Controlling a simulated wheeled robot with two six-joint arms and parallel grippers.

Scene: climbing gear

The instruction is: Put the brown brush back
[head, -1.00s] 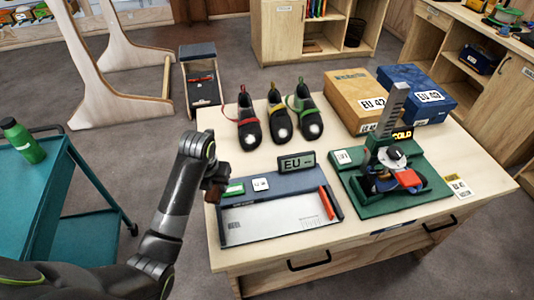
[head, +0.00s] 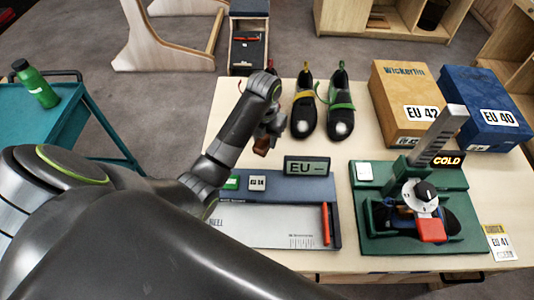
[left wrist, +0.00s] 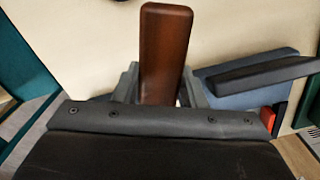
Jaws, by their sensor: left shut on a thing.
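The brown brush (head: 262,146) is in my left gripper (head: 268,130), which is shut on it above the table, in front of the shoes. In the left wrist view the brush (left wrist: 165,50) shows as a smooth brown wooden block standing up between the fingers (left wrist: 163,92). Its bristles cannot be made out. My left arm covers part of the table's left side and of the red-trimmed shoe. My right gripper is not in view.
On the table (head: 345,262) are shoes (head: 341,110), a blue-grey measuring board (head: 270,228) with an EU display (head: 307,167), a green press (head: 450,235), and an orange box (head: 400,95) and a blue box (head: 480,90). A teal cart (head: 62,128) holds a green bottle (head: 38,85).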

